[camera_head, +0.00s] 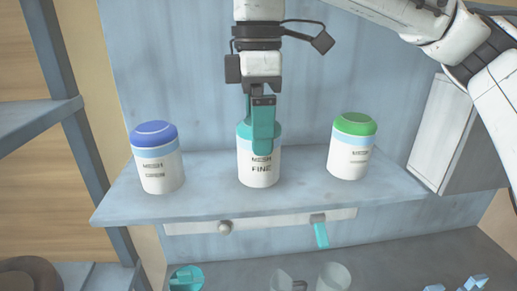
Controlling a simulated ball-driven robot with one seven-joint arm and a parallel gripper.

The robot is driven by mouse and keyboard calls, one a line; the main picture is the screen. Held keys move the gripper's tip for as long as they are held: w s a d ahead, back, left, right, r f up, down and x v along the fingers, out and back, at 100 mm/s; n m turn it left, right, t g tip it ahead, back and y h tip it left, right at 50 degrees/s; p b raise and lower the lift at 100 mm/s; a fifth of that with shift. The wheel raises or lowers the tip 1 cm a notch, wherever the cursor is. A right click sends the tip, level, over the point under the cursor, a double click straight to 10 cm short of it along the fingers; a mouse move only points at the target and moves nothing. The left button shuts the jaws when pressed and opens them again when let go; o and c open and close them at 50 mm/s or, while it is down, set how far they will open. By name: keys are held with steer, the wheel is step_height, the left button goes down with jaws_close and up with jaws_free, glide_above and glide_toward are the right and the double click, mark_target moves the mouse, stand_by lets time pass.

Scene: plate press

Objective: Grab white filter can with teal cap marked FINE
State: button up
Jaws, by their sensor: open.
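The white filter can (258,178) with a teal cap (243,131) stands upright in the middle of the shelf. Its label reads MESH FINE under a pale blue band. My gripper (262,138) points down right at this can and is open. One teal finger hangs in front of the cap and upper label, covering part of both.
A blue-capped can (158,168) stands to the left and a green-capped can (348,160) to the right, both on the shelf (215,200). A grey box (450,135) stands at the far right. Below are a rail with a teal handle (321,234) and several cups.

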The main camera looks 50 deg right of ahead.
step_height(320, 180, down, 4)
steer(key=shift+s+f, duration=0.1)
steer(key=shift+f, duration=0.15)
steer(key=c, duration=1.2)
